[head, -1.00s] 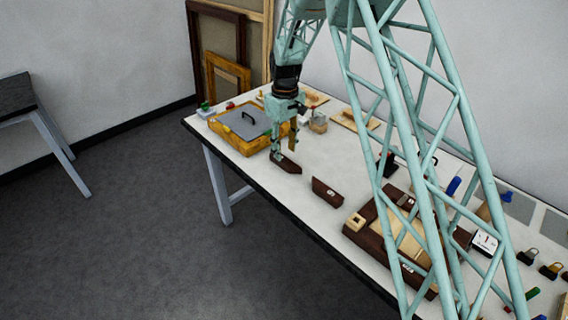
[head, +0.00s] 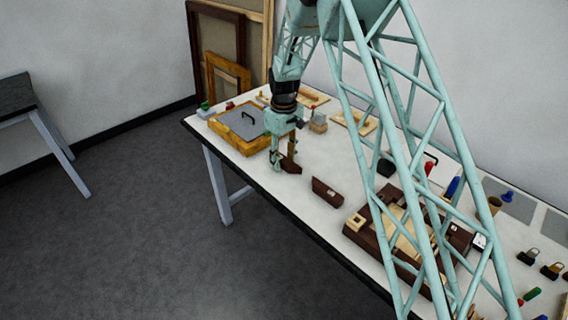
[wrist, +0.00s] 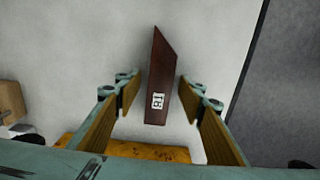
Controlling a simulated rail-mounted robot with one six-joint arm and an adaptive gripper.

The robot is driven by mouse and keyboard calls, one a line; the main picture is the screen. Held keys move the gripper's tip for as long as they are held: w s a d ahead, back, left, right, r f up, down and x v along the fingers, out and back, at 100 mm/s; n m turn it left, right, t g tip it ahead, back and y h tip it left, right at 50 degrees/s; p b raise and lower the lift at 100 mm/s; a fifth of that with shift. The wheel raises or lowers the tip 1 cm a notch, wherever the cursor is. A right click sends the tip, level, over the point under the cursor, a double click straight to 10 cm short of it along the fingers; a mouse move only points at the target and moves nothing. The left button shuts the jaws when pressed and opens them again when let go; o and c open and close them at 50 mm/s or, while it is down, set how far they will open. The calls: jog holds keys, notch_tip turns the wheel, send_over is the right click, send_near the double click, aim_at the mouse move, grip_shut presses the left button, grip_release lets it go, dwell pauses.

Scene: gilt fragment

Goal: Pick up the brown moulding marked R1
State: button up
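In the wrist view my gripper (wrist: 157,92) is open. Its two brown-padded fingers stand on either side of the moulding's lower part, with a gap on each side.
An orange-yellow box (head: 232,138) with a grey top and black handle stands left of my gripper. A dark brown frame (head: 361,238) lies farther right. The table's dark front edge (head: 262,190) runs close by the mouldings.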

aim_at(284, 159)
dwell(0.3)
jog(key=c, duration=0.9)
jog(key=shift+r, duration=0.2)
jog(key=shift+c, duration=0.2)
jog(key=shift+r, duration=1.65)
jog(key=s+d, duration=0.2)
jog(key=s, duration=0.3)
jog(key=s+d+r, duration=0.1)
jog(key=s+d, duration=0.1)
jog(key=s, duration=0.3)
jog(key=s+d, duration=0.2)
jog(key=s, duration=0.2)
jog(key=shift+s+r, duration=0.15)
jog(key=shift+s, duration=0.25)
